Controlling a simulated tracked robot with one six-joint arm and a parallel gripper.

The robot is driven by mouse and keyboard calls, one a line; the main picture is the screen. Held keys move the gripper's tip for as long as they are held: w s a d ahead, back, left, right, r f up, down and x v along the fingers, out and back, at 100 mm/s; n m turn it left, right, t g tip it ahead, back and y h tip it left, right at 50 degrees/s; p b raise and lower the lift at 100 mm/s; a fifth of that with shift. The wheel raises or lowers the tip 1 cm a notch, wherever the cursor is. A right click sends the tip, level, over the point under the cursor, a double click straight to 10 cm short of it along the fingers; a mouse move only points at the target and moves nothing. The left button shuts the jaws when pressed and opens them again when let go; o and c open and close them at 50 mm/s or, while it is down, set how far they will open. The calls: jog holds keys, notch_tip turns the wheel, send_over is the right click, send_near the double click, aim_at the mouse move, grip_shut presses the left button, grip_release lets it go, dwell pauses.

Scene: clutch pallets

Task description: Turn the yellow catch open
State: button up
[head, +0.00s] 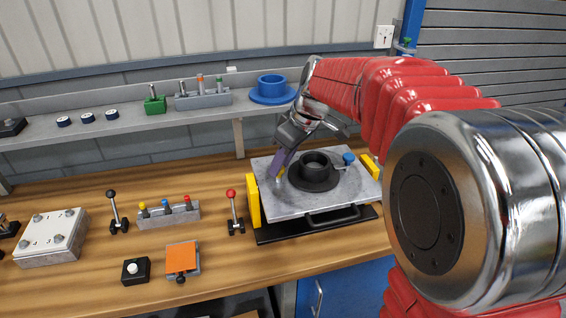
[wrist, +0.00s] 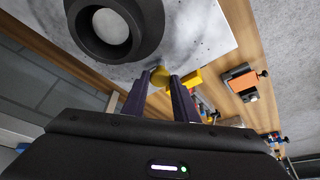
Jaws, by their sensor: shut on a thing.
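A grey metal pallet plate (head: 296,206) with a black round hub (head: 314,176) sits on a black base on the bench. My gripper (head: 277,172) reaches down to the plate's left part, beside the hub. In the wrist view, my gripper's purple fingers (wrist: 164,82) are closed around the yellow catch (wrist: 160,76) at the plate's edge, near the black hub (wrist: 88,40). The fingers hide part of the catch, so its exact angle is hard to tell.
Yellow blocks flank the plate at left (head: 253,200) and right (head: 369,167). A blue-knobbed lever (head: 348,158) stands at the plate's back right. A red-knobbed lever (head: 231,194) and an orange-topped block (head: 181,257) stand left on the bench. A shelf (head: 120,120) runs behind.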

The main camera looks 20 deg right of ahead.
jog(key=shift+d+n, duration=0.15)
jog(key=shift+n, duration=0.35)
jog(key=o, duration=1.1)
jog(key=shift+c, duration=0.2)
jog(key=v, duration=1.3)
jog(key=shift+d+r, duration=0.2)
jog(key=shift+r, duration=0.15)
jog(key=shift+w, duration=0.15)
